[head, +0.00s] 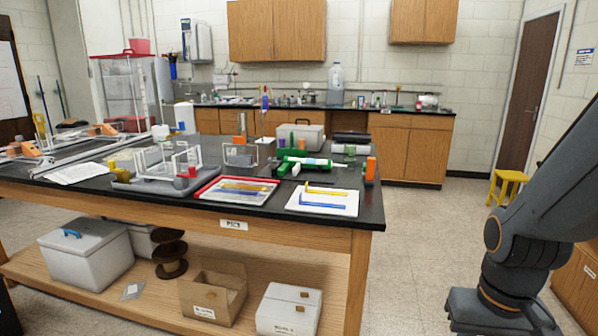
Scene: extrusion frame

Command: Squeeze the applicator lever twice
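A green and white tube-shaped tool (306,162), which looks like the applicator, lies on the black-topped workbench (95,200) towards its right side. A green part, possibly its handle or lever, juts out near its left end; it is too small to tell whether it is pressed. My arm rises at the right edge of the picture, well apart from the bench. My gripper is out of view.
A white tray with yellow and blue pieces (323,212) and a red-rimmed tray (208,195) lie at the bench's front. An orange bottle (371,168) stands near the right edge. Clear frames stand left. A yellow stool (507,183) stands far right; the floor between is free.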

